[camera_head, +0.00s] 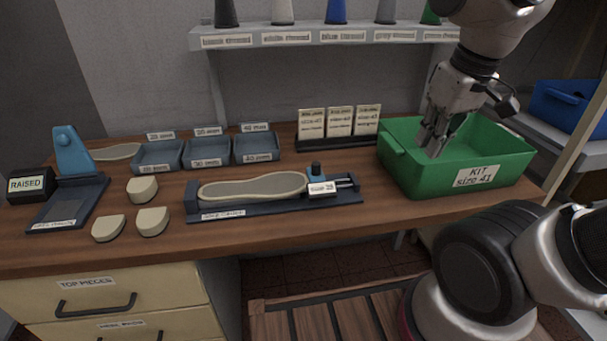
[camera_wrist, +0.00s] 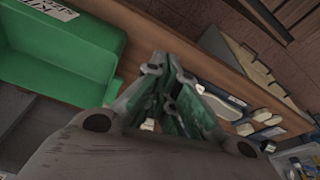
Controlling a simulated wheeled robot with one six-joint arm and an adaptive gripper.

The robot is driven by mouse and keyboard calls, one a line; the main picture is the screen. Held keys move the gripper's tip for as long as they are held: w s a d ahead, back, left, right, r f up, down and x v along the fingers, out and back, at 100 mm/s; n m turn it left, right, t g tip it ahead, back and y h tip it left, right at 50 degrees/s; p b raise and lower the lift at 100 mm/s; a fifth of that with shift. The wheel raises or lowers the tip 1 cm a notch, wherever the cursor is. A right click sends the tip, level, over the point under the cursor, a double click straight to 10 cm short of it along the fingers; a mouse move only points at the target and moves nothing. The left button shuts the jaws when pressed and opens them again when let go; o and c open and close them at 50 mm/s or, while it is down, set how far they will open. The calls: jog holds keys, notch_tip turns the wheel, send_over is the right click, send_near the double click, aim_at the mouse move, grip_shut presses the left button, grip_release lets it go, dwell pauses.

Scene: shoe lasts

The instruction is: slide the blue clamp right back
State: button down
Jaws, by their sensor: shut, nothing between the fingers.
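The blue clamp (camera_head: 316,171) is a small block on the right part of a dark blue gauge base (camera_head: 283,204), beside a white reading label (camera_head: 322,188). A pale sole-shaped piece (camera_head: 252,187) lies on the base, its right end close to the clamp. I cannot tell whether they touch. My gripper (camera_head: 432,150) is shut and empty over the green kit crate (camera_head: 403,170), well to the right of the clamp. In the wrist view the fingers (camera_wrist: 170,95) fill the middle, with the green crate (camera_wrist: 60,60) at the left.
Three grey-blue trays (camera_head: 207,163) stand at the back left, with a row of cards (camera_head: 339,132) to their right. Three cream pieces (camera_head: 152,221) lie left of the gauge. A blue press (camera_head: 72,152) with a RAISED sign (camera_head: 27,185) stands at the far left. A shelf (camera_head: 320,40) hangs above.

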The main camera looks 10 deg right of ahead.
aim_at(309, 177)
jog(key=w+a+f+n+h, duration=0.35)
jog(key=a+n, duration=0.25)
jog(key=a, duration=0.4)
jog(key=w+a+f+n+h, duration=0.2)
jog(key=a+f+n, duration=0.25)
jog(key=a, duration=0.55)
jog(key=w+a+f+n+h, duration=0.2)
jog(key=a+f+n, duration=0.3)
jog(key=a, duration=0.5)
jog(key=w+a+r+n+h, duration=0.1)
jog(key=w+r+n, duration=0.3)
jog(key=shift+a+r+t, duration=0.3)
jog(key=shift+r+t, duration=0.1)
jog(key=shift+d+n, duration=0.1)
jog(key=shift+n, duration=0.15)
jog(key=shift+h, duration=0.25)
jog(key=x, duration=1)
jog(key=shift+f, duration=0.15)
jog(key=d, duration=0.1)
jog(key=w+d, duration=0.1)
jog(key=shift+d, duration=0.25)
jog(key=shift+w+d, duration=0.2)
jog(key=shift+d, duration=0.3)
jog(key=shift+d, duration=0.1)
